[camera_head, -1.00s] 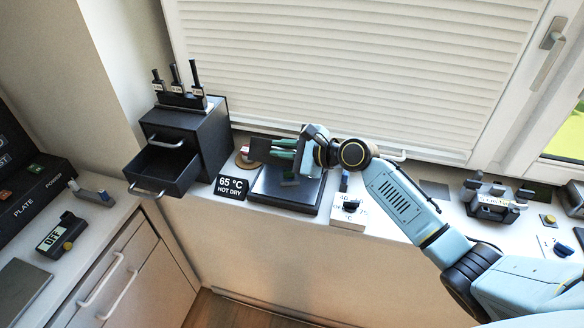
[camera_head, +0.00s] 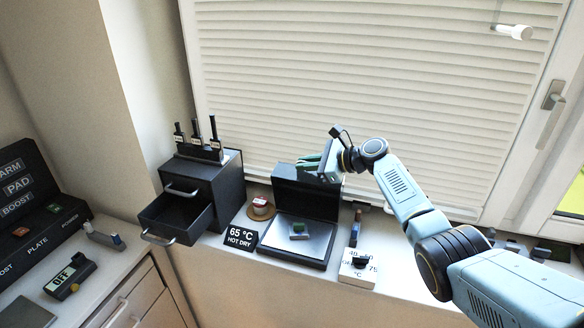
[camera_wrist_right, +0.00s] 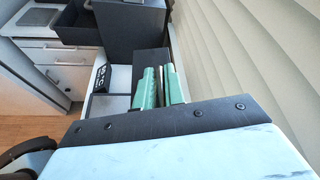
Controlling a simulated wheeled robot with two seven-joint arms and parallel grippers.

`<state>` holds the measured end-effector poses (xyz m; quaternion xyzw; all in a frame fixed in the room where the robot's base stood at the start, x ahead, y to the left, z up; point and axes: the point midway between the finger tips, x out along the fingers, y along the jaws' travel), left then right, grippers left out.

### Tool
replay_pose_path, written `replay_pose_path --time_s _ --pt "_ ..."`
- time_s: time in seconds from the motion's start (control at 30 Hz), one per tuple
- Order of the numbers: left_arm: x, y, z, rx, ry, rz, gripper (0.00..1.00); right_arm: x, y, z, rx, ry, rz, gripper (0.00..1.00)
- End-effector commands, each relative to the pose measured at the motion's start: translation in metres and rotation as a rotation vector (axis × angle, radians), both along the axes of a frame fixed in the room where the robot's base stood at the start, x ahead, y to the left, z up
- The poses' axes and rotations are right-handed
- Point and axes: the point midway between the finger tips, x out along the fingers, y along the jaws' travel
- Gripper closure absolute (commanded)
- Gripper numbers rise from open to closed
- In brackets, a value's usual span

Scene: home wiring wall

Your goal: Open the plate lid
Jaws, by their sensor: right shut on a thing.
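The hot plate (camera_head: 283,250) stands on the sill, its pale metal top bare around a small green-topped block (camera_head: 299,229). Its black lid (camera_head: 305,199) stands up, roughly upright, along the back edge. My right gripper (camera_head: 308,162), with green fingers, is at the lid's upper edge and is shut on the lid. In the right wrist view the green fingers (camera_wrist_right: 160,88) are close together against a dark panel; the exact contact is partly hidden. My left gripper is not in view.
A "65 °C HOT DRY" sign (camera_head: 241,238) and a small red-topped jar (camera_head: 260,206) stand left of the plate. A black cabinet with an open drawer (camera_head: 176,218) is further left. A dial block (camera_head: 358,268) is at right. Window blinds (camera_head: 370,90) rise close behind.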

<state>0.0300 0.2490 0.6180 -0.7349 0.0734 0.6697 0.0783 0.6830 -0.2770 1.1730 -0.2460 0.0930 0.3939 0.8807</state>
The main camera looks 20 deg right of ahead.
Motion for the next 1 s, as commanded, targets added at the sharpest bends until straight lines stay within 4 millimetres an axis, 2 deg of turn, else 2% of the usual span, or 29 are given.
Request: replay_pose_path --time_s 0.2,0.53,0.57,0.67,1.0 --pt "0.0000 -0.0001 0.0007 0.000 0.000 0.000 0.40 0.0007 -0.0115 0.0001 -0.007 -0.007 -0.015 1.00" --pt "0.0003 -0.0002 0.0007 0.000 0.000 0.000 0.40 0.0014 -0.0114 0.0000 -0.009 -0.007 -0.015 1.00" --pt "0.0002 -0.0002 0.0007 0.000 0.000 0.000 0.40 0.0014 -0.0114 0.0000 -0.009 -0.007 -0.016 0.84" --pt "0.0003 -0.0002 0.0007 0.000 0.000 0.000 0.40 0.0012 -0.0113 0.0000 -0.007 -0.007 -0.015 0.71" --pt "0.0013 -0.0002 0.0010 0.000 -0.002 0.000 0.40 -0.0002 -0.0122 0.0005 -0.005 -0.004 -0.014 0.69"
